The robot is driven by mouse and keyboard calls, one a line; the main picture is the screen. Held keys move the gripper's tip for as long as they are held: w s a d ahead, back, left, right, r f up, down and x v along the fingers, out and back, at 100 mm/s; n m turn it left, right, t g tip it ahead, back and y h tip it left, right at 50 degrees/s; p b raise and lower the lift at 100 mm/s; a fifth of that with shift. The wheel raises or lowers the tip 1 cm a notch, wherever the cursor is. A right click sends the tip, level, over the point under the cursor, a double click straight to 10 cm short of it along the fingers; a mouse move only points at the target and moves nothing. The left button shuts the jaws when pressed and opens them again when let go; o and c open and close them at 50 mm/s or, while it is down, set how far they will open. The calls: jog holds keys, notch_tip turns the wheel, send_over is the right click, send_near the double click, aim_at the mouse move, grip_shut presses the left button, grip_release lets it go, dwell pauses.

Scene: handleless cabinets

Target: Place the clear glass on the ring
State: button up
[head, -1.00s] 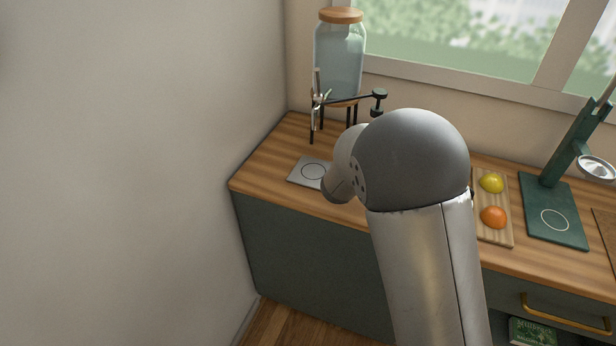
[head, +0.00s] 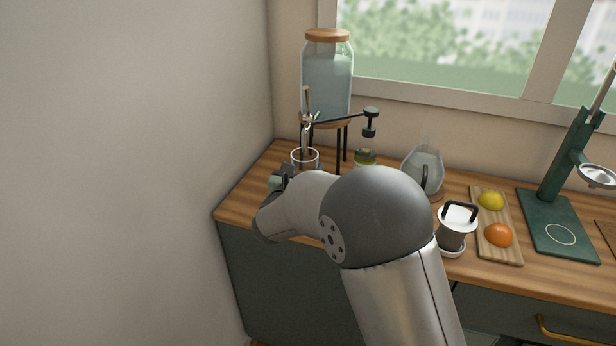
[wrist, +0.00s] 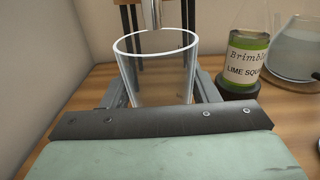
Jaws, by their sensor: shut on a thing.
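The clear glass (wrist: 160,72) stands upright between the two fingers of my gripper (wrist: 160,90) in the wrist view. My gripper is shut on it. In the head view the glass (head: 305,158) shows its white rim by the dispenser's tap, and my gripper (head: 284,180) is partly hidden by my arm. The metal spout (wrist: 152,14) appears just above and behind the rim. The grey plate with the dark ring is hidden now behind my arm and gripper, so I cannot tell whether the glass touches it.
The glass dispenser (head: 327,80) stands on a dark-legged stand at the back left, close to the wall. A lime squash bottle (wrist: 245,60) and a glass jug (head: 423,170) are to the right.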

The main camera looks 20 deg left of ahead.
jog(key=shift+f, duration=1.3)
jog(key=shift+f, duration=0.1)
jog(key=shift+f+b, duration=0.15)
jog(key=shift+b, duration=0.2)
jog(key=o, duration=1.2)
